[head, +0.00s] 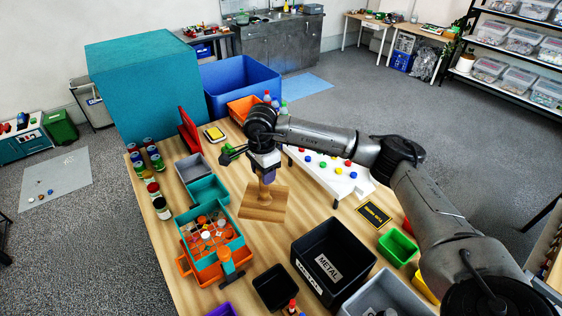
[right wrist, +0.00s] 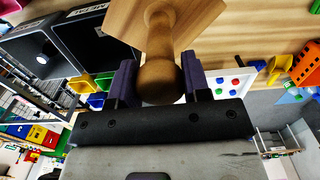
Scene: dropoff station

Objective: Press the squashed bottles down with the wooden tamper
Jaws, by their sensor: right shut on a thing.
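The wooden tamper (head: 264,206) has a square plate at the bottom and a rounded handle. My right gripper (head: 265,174) is shut on its handle, with the plate facing down over the middle of the table. I cannot tell whether the plate touches the table. In the right wrist view the tamper's round knob (right wrist: 160,80) sits between my two purple fingers. I cannot make out the squashed bottles for certain; a grey bin (head: 362,306) at the bottom edge holds something pale. My left gripper is not in view.
A black bin labelled METAL (head: 304,240) and a smaller black bin (head: 257,290) stand in front. A teal and orange crate (head: 184,254) is left of the tamper, with cans (head: 161,208) beyond. A white board with coloured knobs (head: 352,186) lies to the right.

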